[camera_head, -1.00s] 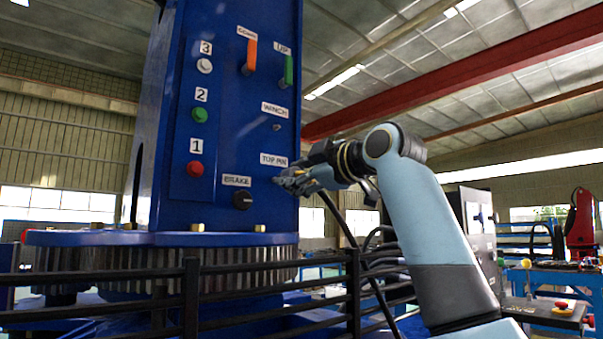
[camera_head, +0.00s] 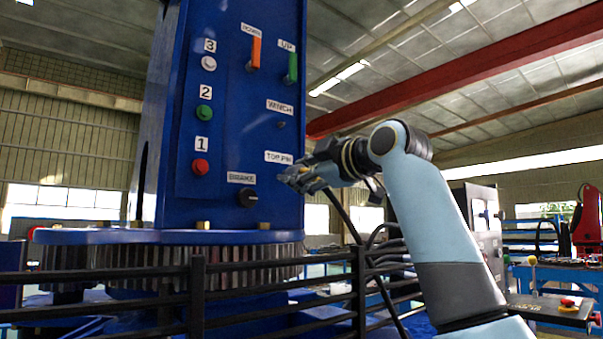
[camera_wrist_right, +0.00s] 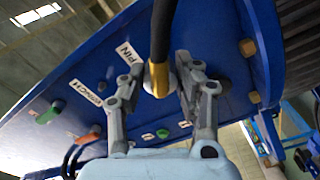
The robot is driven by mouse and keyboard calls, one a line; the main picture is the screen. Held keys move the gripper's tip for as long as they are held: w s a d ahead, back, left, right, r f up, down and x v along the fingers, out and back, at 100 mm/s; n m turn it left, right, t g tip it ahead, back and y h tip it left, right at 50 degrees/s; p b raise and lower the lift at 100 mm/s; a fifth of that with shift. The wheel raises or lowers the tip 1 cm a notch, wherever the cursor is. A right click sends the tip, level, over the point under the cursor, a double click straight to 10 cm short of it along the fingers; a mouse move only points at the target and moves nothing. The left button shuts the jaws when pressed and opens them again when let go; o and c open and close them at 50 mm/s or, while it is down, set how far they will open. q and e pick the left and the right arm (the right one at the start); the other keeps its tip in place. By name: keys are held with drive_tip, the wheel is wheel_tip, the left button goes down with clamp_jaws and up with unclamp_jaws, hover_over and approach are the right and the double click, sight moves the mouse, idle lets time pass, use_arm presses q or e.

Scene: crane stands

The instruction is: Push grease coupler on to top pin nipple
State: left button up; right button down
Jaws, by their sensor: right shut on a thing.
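My right gripper (camera_head: 283,178) is at the blue panel, just below the TOP PIN label (camera_head: 278,157). In the right wrist view its fingers (camera_wrist_right: 158,72) are shut on the grease coupler (camera_wrist_right: 158,82), a brass-coloured fitting on a black hose (camera_wrist_right: 162,30). The coupler is close to the panel below the label, which also shows in the wrist view (camera_wrist_right: 130,58). The top pin nipple is hidden behind the gripper and coupler, so I cannot tell whether the coupler is seated on it. My left gripper is out of view.
The blue panel (camera_head: 225,100) also carries the WINCH nipple (camera_head: 281,124), a black fitting (camera_head: 249,196) under the BRAKE label, coloured buttons and two levers. Black railings (camera_head: 195,295) stand in front of the crane base. The hose hangs down beside my right forearm.

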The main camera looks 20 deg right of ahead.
drive_tip(key=shift+x, duration=0.9)
drive_tip(key=c, duration=0.9)
unclamp_jaws()
drive_tip(key=shift+o, duration=0.2)
drive_tip(key=v, duration=0.5)
